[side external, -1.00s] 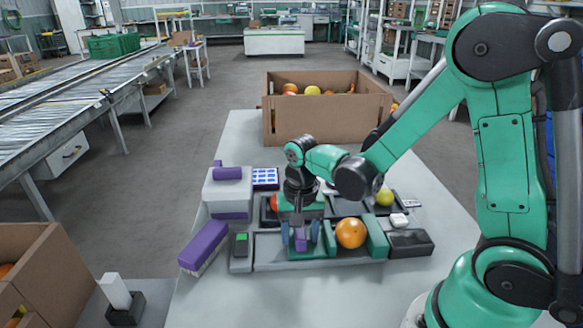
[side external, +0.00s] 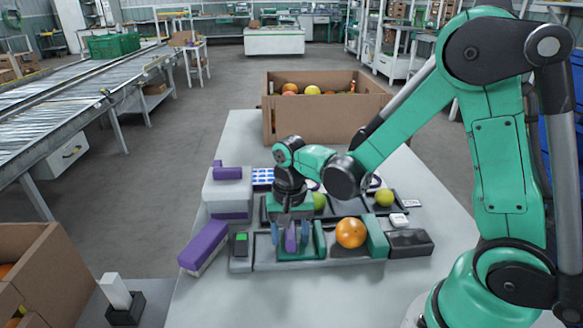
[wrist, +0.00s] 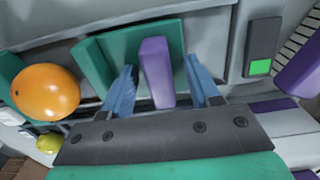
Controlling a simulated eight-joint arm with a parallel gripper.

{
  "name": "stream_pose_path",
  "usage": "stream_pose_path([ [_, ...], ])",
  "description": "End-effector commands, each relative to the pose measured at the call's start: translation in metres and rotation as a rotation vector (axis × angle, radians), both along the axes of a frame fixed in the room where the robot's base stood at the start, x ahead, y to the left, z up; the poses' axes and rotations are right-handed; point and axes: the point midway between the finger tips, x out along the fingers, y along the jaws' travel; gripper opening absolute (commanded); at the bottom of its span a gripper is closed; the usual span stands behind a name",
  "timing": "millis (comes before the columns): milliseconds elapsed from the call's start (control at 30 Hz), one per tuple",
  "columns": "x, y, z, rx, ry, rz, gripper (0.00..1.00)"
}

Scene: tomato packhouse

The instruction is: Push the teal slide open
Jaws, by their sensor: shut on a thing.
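The teal slide (side external: 299,254) is in the grey track (side external: 262,252) on the table, to the left of an orange fruit (side external: 350,232). A purple upright handle (side external: 290,238) stands on it and also shows in the wrist view (wrist: 157,72). My gripper (side external: 291,246) points down over the slide, its blue fingers (wrist: 165,88) on either side of the purple handle. It is shut on the handle, though the exact contact is hard to see. A second teal block (side external: 376,238) stands to the right of the orange fruit.
A grey block with a green screen (side external: 241,246) is at the track's left end. A purple brush (side external: 203,247) lies farther left. A dark block (side external: 410,243) is at the right. Behind are a tray with a green fruit (side external: 384,197) and a cardboard bin (side external: 328,116).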

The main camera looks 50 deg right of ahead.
Motion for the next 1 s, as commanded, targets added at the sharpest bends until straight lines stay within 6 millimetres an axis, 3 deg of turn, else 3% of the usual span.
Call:
stream_pose_path([
  [867,0.0114,0.0089,-0.0032,-0.006,-0.01,-0.002,0.0],
  [900,0.0114,0.0089,-0.0032,-0.006,-0.01,-0.002,0.55],
  [1000,0.0114,0.0089,-0.0032,-0.006,-0.01,-0.002,0.55],
])
